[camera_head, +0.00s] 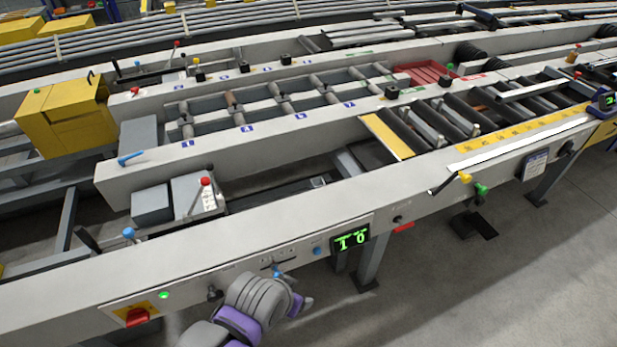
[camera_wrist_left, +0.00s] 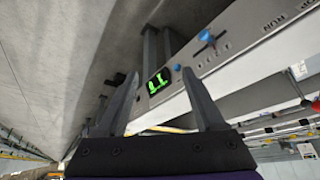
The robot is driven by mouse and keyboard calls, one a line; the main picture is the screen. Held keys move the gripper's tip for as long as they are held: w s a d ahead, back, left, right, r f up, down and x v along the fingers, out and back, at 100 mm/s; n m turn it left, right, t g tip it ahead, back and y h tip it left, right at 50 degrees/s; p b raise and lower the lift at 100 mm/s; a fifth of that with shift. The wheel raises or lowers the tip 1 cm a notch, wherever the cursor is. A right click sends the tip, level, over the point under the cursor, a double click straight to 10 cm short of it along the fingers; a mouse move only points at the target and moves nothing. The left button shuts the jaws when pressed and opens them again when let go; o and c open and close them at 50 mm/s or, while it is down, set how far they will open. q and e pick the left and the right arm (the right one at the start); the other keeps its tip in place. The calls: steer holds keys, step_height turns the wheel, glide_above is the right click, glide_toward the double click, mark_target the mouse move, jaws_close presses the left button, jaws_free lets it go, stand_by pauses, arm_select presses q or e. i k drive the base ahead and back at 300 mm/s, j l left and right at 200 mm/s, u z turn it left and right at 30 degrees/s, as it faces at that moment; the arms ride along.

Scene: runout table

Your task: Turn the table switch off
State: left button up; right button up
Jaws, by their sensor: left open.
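A red rotary switch handle on a yellow plate (camera_head: 134,316) sits on the front face of the runout table (camera_head: 60,300), at the lower left. A green lamp (camera_head: 164,295) glows just above it to the right. The handle's exact setting is too small to tell. My left gripper (camera_wrist_left: 160,74) is open and empty in the left wrist view, with the lit green display (camera_wrist_left: 158,80) seen between its fingers. In the head view my grey and purple left arm stands in front of the table, right of the switch, and mostly hides the gripper. The switch is not visible in the wrist view.
A green display reading 1 0 (camera_head: 350,239), a blue button (camera_head: 317,251), a black knob (camera_head: 214,292) and a blue-knobbed lever (camera_wrist_left: 204,37) are on the front face near my arm. Yellow and green handles (camera_head: 465,177) stick out farther right. The floor in front is clear.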

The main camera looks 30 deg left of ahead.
mark_target(136, 317)
steer(key=u, duration=2.7)
steer(key=i+j+u, duration=0.1)
steer(key=u, duration=1.1)
